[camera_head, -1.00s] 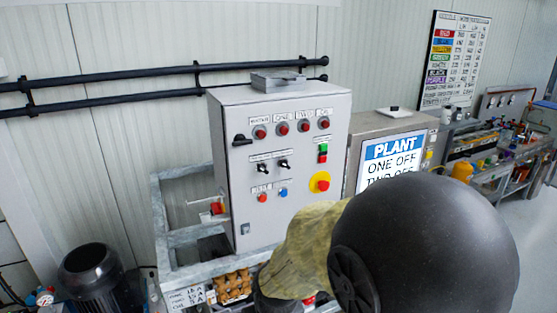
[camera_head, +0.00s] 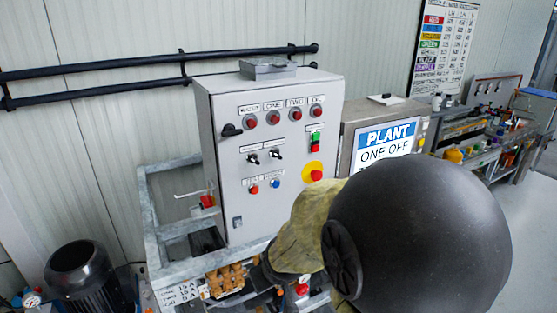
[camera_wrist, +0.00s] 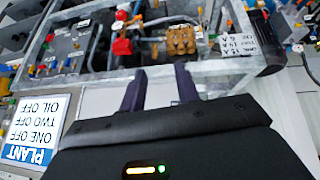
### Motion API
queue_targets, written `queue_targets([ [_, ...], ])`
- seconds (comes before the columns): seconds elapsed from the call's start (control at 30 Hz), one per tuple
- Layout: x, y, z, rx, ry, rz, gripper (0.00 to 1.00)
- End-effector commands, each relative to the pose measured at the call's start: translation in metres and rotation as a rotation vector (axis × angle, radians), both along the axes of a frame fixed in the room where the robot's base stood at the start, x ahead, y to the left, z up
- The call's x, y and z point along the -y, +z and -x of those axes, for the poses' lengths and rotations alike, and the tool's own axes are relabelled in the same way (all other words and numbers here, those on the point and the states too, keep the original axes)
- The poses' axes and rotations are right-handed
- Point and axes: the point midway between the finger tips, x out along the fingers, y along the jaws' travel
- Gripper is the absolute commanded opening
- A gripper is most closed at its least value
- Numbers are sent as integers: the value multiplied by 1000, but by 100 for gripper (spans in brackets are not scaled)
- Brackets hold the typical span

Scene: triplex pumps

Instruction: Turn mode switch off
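The grey control cabinet (camera_head: 221,192) stands upright left of my arm in the head view. Its front has two black selector knobs in the middle row, a left one (camera_head: 253,159) and a right one (camera_head: 277,155). A larger black handle (camera_head: 231,130) sits at its upper left. The small labels cannot be read well enough to tell which is the mode switch. My gripper (camera_wrist: 160,88) shows in the wrist view, with two dark fingers apart and nothing between them. The wrist view is upside down and shows the pump frame, not the knobs. My arm hides the gripper in the head view.
A yellow-ringed red button (camera_head: 314,173) and a green-red button (camera_head: 315,142) sit near the knobs. A metal frame (camera_head: 180,229) surrounds the cabinet's base. A PLANT sign (camera_head: 386,140) stands at right, a dark motor (camera_head: 82,270) at lower left.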

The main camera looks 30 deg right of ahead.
Motion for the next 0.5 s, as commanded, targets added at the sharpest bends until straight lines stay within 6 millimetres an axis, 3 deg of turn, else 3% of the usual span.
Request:
queue_targets([
  [0.1,44,26,-32,211,35,104,32],
  [0.23,80,64,-54,424,107,225,32],
  [0.37,107,103,-63,616,196,346,32],
  [0.5,123,142,-58,795,314,467,32],
])
